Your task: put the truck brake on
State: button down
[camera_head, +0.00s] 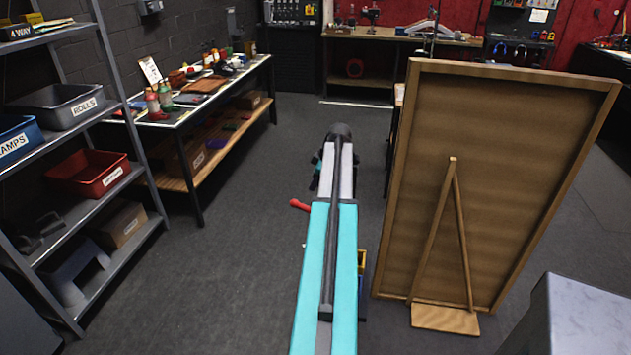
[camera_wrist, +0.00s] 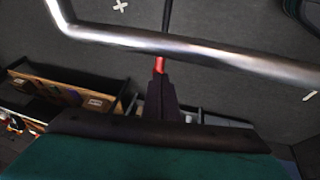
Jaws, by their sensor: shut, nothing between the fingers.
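A red lever with a rounded end (camera_head: 299,204) sticks out to the left from behind my arm in the head view. It may be the truck brake; most of what it joins is hidden. In the wrist view, a small red part (camera_wrist: 159,65) shows just beyond the tip of my gripper (camera_wrist: 159,80), which is dark, tapered and shut with nothing in it. I cannot tell whether they touch. A bent metal bar (camera_wrist: 190,46) crosses the wrist view, possibly the truck's handle. In the head view my arm hides the gripper and most of the truck.
A tall wooden-framed board (camera_head: 510,150) on a prop stands close on the right. A grey shelf with bins (camera_head: 65,105) and a workbench (camera_head: 200,95) line the left. A pale-topped block (camera_head: 585,315) is at the lower right. The floor (camera_head: 215,270) left of my arm is clear.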

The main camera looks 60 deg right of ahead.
aim_at(303, 205)
jog(key=shift+p+x, duration=1.8)
jog(key=shift+x, duration=3.6)
